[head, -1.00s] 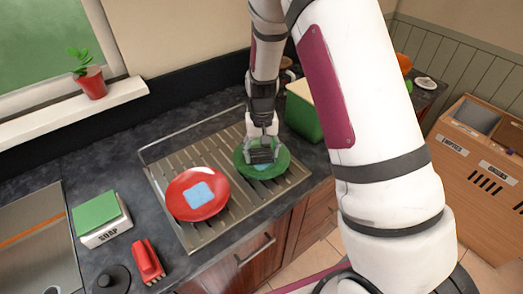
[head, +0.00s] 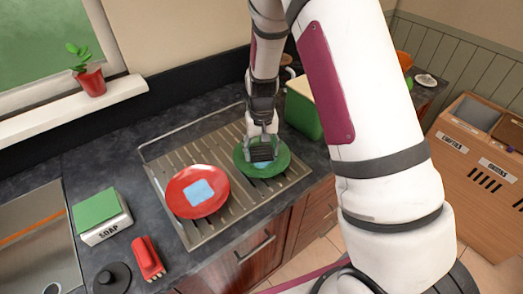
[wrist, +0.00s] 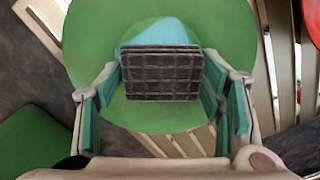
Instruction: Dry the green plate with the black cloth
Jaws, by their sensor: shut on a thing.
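The green plate (head: 278,165) lies on the right part of the metal drying rack, below my gripper (head: 262,146). My gripper is shut on the black cloth (head: 261,153), a dark folded block with a grid pattern, held over the plate's middle. In the wrist view the cloth (wrist: 160,75) sits between the teal finger pads, with the green plate (wrist: 90,45) behind it. A light blue patch (wrist: 160,33) on the plate shows past the cloth's far edge; the rest is hidden. I cannot tell whether the cloth touches the plate.
A red plate (head: 179,200) with a blue patch lies left on the rack (head: 237,205). A soap box with green sponge (head: 100,215), a red brush (head: 147,258) and the sink (head: 35,250) are farther left. A green container (head: 303,112) stands close behind the green plate.

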